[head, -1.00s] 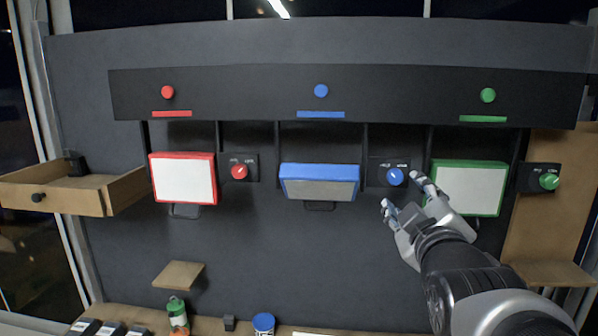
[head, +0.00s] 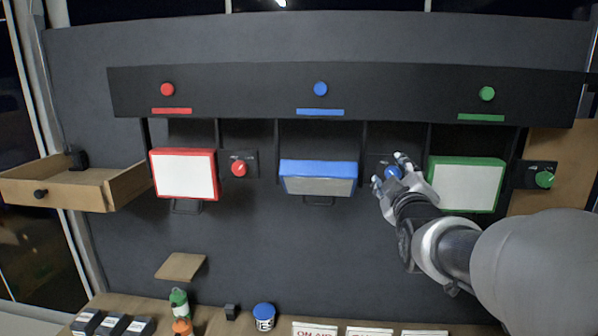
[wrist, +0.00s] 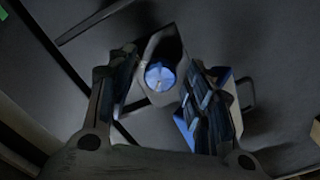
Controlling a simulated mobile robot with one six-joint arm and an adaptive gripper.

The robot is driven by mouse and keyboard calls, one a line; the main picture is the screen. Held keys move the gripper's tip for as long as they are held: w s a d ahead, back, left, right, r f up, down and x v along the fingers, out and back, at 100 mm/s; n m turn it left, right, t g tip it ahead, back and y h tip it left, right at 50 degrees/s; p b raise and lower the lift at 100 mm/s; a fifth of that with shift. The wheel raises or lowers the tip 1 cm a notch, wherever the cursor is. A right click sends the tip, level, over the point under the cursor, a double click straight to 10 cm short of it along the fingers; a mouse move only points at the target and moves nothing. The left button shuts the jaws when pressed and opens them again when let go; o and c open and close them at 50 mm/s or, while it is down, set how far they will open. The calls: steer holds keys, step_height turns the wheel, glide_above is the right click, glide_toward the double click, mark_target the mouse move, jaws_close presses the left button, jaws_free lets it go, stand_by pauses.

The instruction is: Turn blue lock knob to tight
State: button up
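The blue lock knob (head: 393,173) is on a small dark plate on the wall, right of the blue-framed panel (head: 318,178). In the wrist view the knob (wrist: 159,76) is round and blue with a pale mark, and sits between my gripper's fingers. My gripper (head: 390,170) is at the knob in the head view, with its fingers on either side. In the wrist view the gripper (wrist: 162,85) is open, with gaps between both fingers and the knob. The labels on the knob's plate cannot be read.
The green-framed panel (head: 466,185) is close on the gripper's right. The red knob (head: 239,169) and green knob (head: 544,180) are on their own plates. An open wooden drawer (head: 75,187) juts out at left. Below, the counter (head: 205,322) holds bottles, boxes and a blue-lidded jar (head: 264,316).

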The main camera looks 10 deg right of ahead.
steer(key=c, duration=1)
steer(key=shift+c, duration=0.2)
steer(key=shift+f+m+b, duration=0.1)
steer(key=shift+m+b, duration=0.3)
steer(key=shift+b, duration=0.35)
steer(key=m+b, duration=0.4)
steer(key=m, duration=0.4)
steer(key=m+b, duration=0.4)
steer(key=m, duration=0.4)
steer(key=shift+r+m, duration=0.2)
steer(key=shift+m, duration=0.5)
steer(key=o, duration=1.1)
steer(key=shift+f, duration=0.1)
